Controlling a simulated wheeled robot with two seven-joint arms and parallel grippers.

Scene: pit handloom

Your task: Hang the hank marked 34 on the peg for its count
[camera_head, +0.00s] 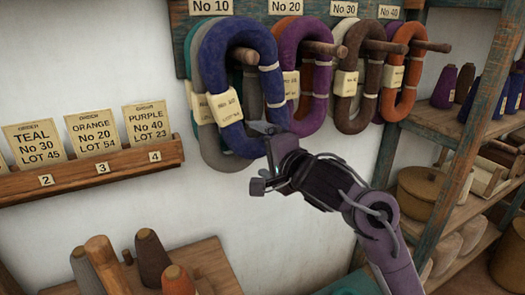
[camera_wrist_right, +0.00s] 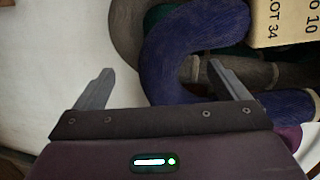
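The blue hank (camera_head: 212,65) hangs in front of other hanks on the peg (camera_head: 243,55) under the No 10 sign (camera_head: 211,7). Its cream tag (camera_wrist_right: 285,22) reads No 10, LOT 34 in the right wrist view, partly cut off. The blue hank also shows there (camera_wrist_right: 180,55). My right gripper (camera_head: 262,157) is at the lower end of the blue hank, and in the wrist view (camera_wrist_right: 160,70) its fingers are wide apart with nothing held between them. My left gripper is not in view.
Purple (camera_head: 288,62), brown (camera_head: 352,75) and orange (camera_head: 407,75) hanks hang on pegs to the right. A ledge (camera_head: 90,174) with order cards is on the left wall. Cones stand on a wooden stand (camera_head: 210,265) below. A shelf (camera_head: 450,125) stands at the right.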

